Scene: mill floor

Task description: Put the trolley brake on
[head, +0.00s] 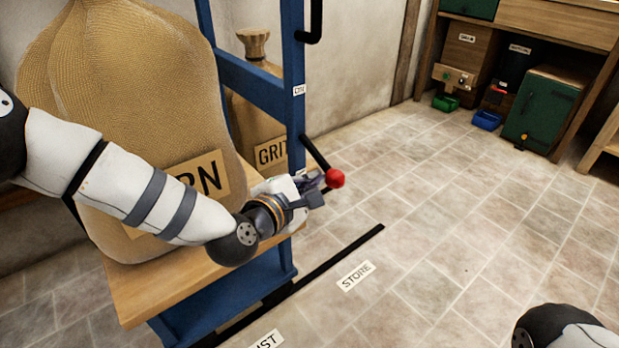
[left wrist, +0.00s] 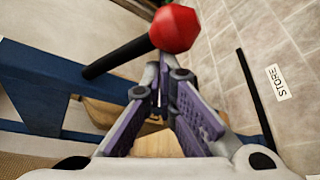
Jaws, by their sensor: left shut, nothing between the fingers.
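The trolley (head: 247,83) has a blue frame and a wooden deck, with a big sack (head: 130,100) lettered "RN" on it. A black brake lever (head: 316,153) with a red knob (head: 335,178) sticks out from its blue post, slanting down to the right. A small label (head: 299,90) higher on the post is too small to read surely. My left gripper (head: 321,183) is shut and empty close beside the knob. In the left wrist view its fingertips (left wrist: 163,75) lie just below the lever (left wrist: 118,58) and knob (left wrist: 175,28); I cannot tell whether they touch.
A second sack (head: 257,120), lettered "GRIT", stands behind the trolley. A black floor line (head: 340,254) runs beside a "STORE" label (head: 356,276). A bench (head: 560,20) with a green cabinet (head: 543,112) and small bins stands at the back right. The tiled floor between is clear.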

